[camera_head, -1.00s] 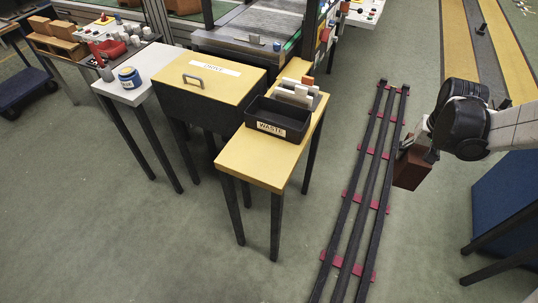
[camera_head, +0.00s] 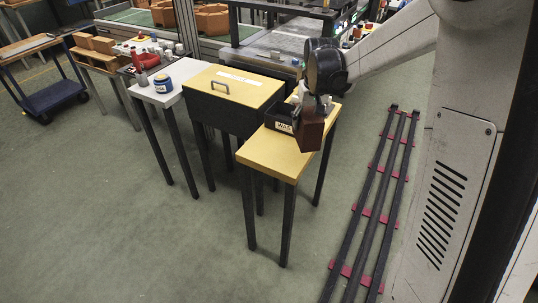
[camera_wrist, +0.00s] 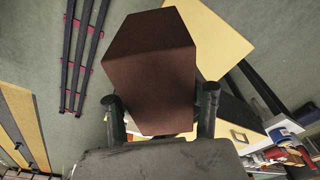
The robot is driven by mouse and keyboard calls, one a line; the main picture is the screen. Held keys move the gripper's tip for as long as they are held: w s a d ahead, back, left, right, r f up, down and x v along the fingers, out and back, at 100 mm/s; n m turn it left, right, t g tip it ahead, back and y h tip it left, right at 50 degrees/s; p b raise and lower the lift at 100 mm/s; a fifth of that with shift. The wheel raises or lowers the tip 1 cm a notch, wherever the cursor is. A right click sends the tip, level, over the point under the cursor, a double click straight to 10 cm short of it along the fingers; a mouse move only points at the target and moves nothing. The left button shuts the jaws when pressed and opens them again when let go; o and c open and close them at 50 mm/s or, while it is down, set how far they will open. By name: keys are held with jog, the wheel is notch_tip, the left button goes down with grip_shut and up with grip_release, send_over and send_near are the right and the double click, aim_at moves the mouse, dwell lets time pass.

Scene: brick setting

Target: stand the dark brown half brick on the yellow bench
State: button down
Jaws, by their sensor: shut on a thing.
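The dark brown half brick (camera_head: 311,130) is held in my gripper (camera_head: 319,100), below the wrist, with a gap to anything under it not clear from the head view. In the wrist view the half brick (camera_wrist: 155,65) fills the middle, with the two fingers of my gripper (camera_wrist: 161,112) shut on its sides. The yellow bench (camera_head: 268,156) is behind the brick in the head view; its bare front part shows left of and below the brick. The bench (camera_wrist: 217,40) also shows in the wrist view, right of the brick.
A black waste bin (camera_head: 279,115) stands on the back part of the bench, partly hidden by my gripper. A yellow-topped drawer box (camera_head: 224,98) and a white table with a blue jar (camera_head: 163,84) stand to the left. Black floor rails (camera_head: 375,200) run at the right.

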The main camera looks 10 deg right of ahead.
jog(key=shift+w+d+r, duration=0.35)
jog(key=shift+w, duration=0.3)
jog(key=shift+w+a+f, duration=1.1)
jog(key=shift+a+f, duration=0.35)
jog(key=shift+f, duration=0.3)
jog(key=shift+w+a+f, duration=1.15)
jog(key=shift+a+f, duration=0.3)
jog(key=shift+f, duration=0.35)
jog(key=shift+w+a+f, duration=1.1)
jog(key=shift+a+f, duration=0.35)
jog(key=shift+f, duration=0.3)
jog(key=shift+f, duration=0.2)
jog(key=c, duration=0.8)
grip_release()
jog(key=shift+r, duration=0.1)
